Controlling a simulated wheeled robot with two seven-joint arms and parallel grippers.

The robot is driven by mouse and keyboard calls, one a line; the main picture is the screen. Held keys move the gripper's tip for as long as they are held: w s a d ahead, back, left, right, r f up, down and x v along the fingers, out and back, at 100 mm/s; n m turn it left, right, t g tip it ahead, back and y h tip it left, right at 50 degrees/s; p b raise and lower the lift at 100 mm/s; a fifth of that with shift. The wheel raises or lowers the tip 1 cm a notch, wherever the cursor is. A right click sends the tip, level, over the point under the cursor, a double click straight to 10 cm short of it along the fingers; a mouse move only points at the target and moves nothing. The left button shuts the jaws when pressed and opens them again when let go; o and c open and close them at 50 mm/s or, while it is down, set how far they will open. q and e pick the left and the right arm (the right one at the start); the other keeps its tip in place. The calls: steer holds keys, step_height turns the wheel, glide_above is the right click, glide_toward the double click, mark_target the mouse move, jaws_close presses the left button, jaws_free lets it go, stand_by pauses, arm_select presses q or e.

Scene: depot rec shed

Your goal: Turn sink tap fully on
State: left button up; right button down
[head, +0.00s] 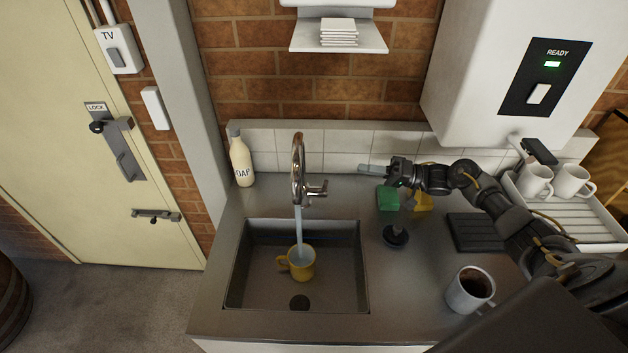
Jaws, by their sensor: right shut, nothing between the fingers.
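The chrome sink tap (298,165) stands behind the sink (345,265), with its side lever (317,189) pointing right. A stream of water (299,232) runs from the spout into a yellow mug (302,266) in the sink. My right gripper (368,169) is shut and empty. It is to the right of the tap lever, apart from it, near the back tiles, with its fingers pointing left. My left gripper is not in view.
A green sponge (386,199), a yellow item (424,201) and a black plunger-like tool (396,236) are below my right arm. A mug of dark liquid (470,290) is at front right. A white heater (480,80) hangs above.

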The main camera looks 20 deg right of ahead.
mark_target(323, 188)
steer(key=x, duration=0.9)
steer(key=shift+w+a+b, duration=0.1)
steer(key=shift+a+b, duration=0.15)
steer(key=shift+b, duration=0.1)
arm_select(q)
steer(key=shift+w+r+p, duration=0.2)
steer(key=shift+p, duration=0.4)
arm_select(e)
steer(key=s+f, duration=0.1)
steer(key=s+a, duration=0.1)
steer(key=s, duration=0.1)
steer(key=shift+a+f, duration=0.2)
steer(key=shift+f, duration=0.2)
